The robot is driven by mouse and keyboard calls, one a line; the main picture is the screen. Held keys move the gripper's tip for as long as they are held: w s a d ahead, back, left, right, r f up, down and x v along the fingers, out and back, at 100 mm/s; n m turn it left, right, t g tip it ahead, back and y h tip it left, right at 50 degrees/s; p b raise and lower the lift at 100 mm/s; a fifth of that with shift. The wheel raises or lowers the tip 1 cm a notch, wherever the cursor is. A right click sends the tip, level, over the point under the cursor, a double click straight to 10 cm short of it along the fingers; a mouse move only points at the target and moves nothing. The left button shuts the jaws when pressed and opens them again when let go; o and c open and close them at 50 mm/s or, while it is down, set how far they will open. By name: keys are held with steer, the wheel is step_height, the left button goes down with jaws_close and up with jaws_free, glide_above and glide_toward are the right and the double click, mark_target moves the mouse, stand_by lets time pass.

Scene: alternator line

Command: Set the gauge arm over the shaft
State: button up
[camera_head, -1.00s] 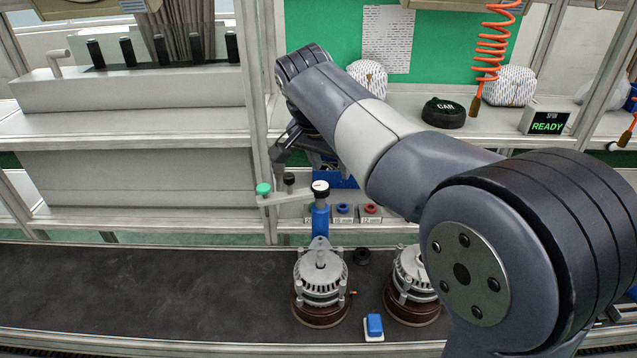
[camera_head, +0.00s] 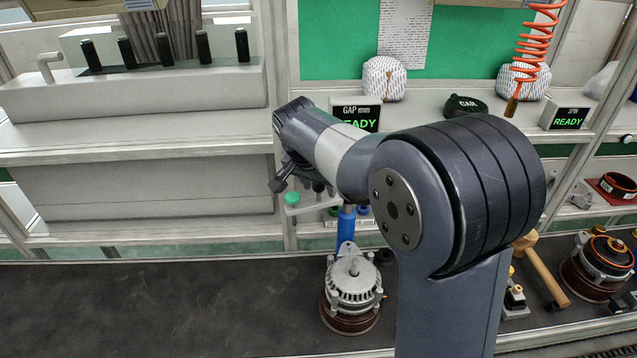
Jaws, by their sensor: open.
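The alternator (camera_head: 352,291) stands on a brown round base on the dark belt, with its shaft (camera_head: 354,268) pointing up. Behind it rises the blue gauge post (camera_head: 346,228). The pale gauge arm (camera_head: 305,209) reaches left from the post, away from the shaft, and ends in a green knob (camera_head: 292,198). My gripper (camera_head: 281,186) is just above the green knob in the picture, open and apparently empty. My arm hides the post's top and part of the gauge arm. I cannot tell whether the gripper touches the knob.
A GAP mm display (camera_head: 357,115) stands on the shelf behind my arm. A second display (camera_head: 565,118) reads READY. A mallet (camera_head: 540,270) and another alternator (camera_head: 597,267) are at the right. The belt (camera_head: 150,310) left of the alternator is clear.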

steer(key=shift+c, duration=0.3)
jaws_close()
stand_by(0.3)
